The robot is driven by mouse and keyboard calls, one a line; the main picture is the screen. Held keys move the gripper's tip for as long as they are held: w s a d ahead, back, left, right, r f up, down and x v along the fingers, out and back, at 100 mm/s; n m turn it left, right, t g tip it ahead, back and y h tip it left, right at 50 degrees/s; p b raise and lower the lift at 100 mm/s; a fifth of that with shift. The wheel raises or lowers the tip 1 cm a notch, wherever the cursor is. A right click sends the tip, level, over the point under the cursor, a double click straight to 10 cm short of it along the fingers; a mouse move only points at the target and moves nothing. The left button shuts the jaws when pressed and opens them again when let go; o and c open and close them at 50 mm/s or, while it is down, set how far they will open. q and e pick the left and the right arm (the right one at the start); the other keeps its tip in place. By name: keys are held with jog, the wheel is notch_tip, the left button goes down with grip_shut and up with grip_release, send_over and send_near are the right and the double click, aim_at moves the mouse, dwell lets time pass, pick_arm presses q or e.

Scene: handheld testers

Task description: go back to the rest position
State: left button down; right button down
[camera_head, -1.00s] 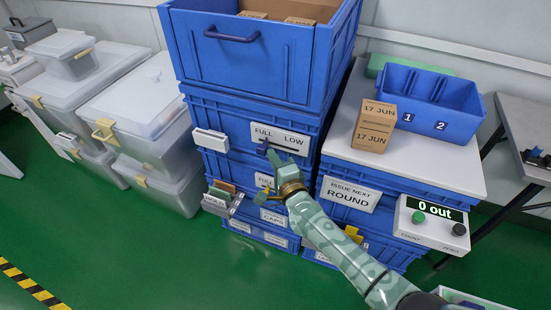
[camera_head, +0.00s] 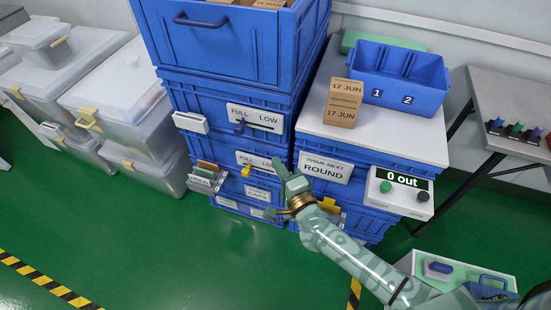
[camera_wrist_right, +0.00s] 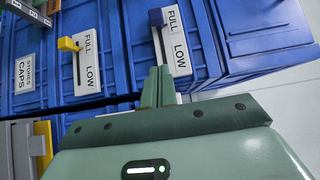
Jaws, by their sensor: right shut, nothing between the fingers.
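My right gripper (camera_head: 280,168) is in front of the blue crate stack, below and right of the upper FULL/LOW plate (camera_head: 269,120). Its two green fingers are shut together and empty, as the right wrist view (camera_wrist_right: 158,86) also shows. The plate's blue slider knob (camera_head: 240,128) stands at the FULL end, clear of the fingers; it shows in the wrist view (camera_wrist_right: 156,18). A lower FULL/LOW plate (camera_head: 261,160) has a yellow knob, which shows in the wrist view (camera_wrist_right: 68,44). My left gripper is out of view.
The blue crate stack (camera_head: 190,95) is close ahead. A white-topped unit (camera_head: 390,130) with a carton (camera_head: 343,103) and a blue bin (camera_head: 405,95) stands right of it. An open tray (camera_head: 465,262) is at lower right. Green floor at lower left (camera_head: 150,245) is free.

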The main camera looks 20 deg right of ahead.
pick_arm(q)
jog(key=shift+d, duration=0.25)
